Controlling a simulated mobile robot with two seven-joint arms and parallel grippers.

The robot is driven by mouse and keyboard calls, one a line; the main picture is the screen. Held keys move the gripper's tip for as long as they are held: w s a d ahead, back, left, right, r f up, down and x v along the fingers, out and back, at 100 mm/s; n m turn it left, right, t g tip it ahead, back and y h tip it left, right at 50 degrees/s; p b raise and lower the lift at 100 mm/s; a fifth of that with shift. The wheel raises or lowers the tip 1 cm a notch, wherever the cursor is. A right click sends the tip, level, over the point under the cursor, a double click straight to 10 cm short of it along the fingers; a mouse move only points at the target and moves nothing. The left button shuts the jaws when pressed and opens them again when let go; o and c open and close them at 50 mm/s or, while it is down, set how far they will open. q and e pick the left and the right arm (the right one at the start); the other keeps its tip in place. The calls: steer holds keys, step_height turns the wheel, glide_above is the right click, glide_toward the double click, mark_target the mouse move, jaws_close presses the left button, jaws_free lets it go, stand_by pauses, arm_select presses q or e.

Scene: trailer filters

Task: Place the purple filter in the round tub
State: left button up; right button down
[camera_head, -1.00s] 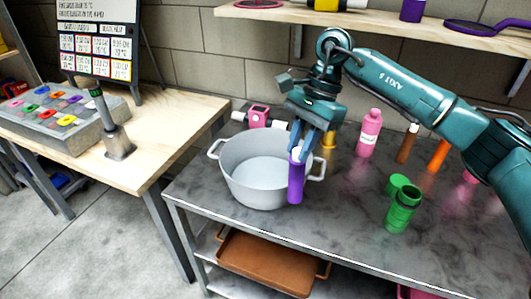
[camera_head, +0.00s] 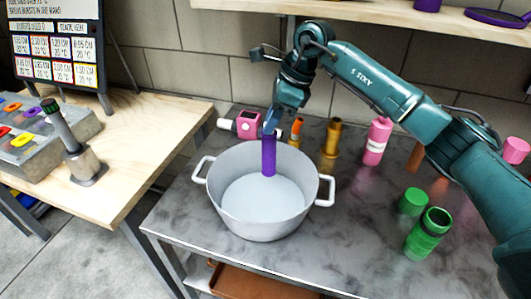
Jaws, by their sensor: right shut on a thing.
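The purple filter (camera_head: 268,156) is an upright purple cylinder in the head view. My right gripper (camera_head: 270,128) is shut on its top end and holds it over the round tub. The round tub (camera_head: 231,219) is a light grey pot with two side handles, standing on the grey marbled table. The filter's lower end shows against the tub's inside, near the far wall; I cannot tell whether it touches the bottom. The tub looks otherwise empty. My left gripper is not in view.
A wooden table (camera_head: 135,150) is at left.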

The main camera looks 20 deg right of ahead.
mark_target(271, 145)
step_height(271, 145, down, 3)
steer(key=shift+s+r, duration=0.1)
steer(key=shift+r, duration=0.05)
steer(key=shift+f, duration=0.65)
step_height(271, 145, down, 3)
steer(key=shift+p, duration=0.5)
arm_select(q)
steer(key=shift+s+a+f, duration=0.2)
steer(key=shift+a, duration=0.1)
arm_select(e)
steer(key=shift+f+b, duration=0.25)
steer(key=shift+b, duration=0.05)
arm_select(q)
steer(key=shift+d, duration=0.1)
arm_select(e)
steer(key=c, duration=1.3)
jaws_free()
steer(key=shift+r, duration=0.1)
